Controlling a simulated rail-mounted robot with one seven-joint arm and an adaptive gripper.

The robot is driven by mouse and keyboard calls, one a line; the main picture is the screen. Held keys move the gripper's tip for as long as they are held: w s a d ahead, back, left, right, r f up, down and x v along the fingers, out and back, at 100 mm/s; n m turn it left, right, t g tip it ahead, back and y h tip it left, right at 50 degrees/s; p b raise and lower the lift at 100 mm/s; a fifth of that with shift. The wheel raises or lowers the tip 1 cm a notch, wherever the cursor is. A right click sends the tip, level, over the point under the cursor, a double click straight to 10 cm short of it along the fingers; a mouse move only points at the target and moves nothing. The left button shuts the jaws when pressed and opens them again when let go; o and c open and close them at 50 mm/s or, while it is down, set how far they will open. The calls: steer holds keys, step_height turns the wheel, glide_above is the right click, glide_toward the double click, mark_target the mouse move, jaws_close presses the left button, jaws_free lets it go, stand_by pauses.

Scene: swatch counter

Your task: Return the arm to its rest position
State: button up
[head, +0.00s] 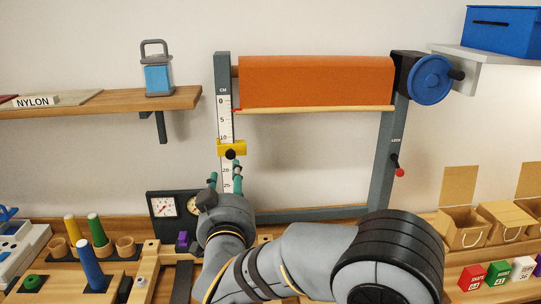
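My arm reaches in from the lower right, and its gripper (225,174) points up toward the wall frame. Its two teal fingertips stand apart, with the lower part of the white centimetre scale (226,120) showing between them. The gripper looks open and empty. Just above the fingertips, a yellow slider (240,145) with a black knob (230,154) sits on the scale below the 10 mark. I cannot tell how far the fingertips are from the knob in depth.
An orange fabric roll (315,82) with a blue crank wheel (432,79) hangs above. A red-tipped lock lever (398,170) is on the right post. A gauge panel (165,207) and coloured pegs (90,262) stand left of my arm; open boxes (464,226) stand right.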

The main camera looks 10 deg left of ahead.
mark_target(231, 156)
steer(key=x, duration=1.1)
steer(key=shift+w+a+f, duration=0.1)
steer(key=shift+w, duration=0.2)
steer(key=shift+w+a+f, duration=0.1)
steer(key=shift+w+f, duration=0.1)
steer(key=shift+w, duration=0.1)
steer(key=shift+s+f+b, duration=0.15)
steer(key=shift+f+b, duration=0.25)
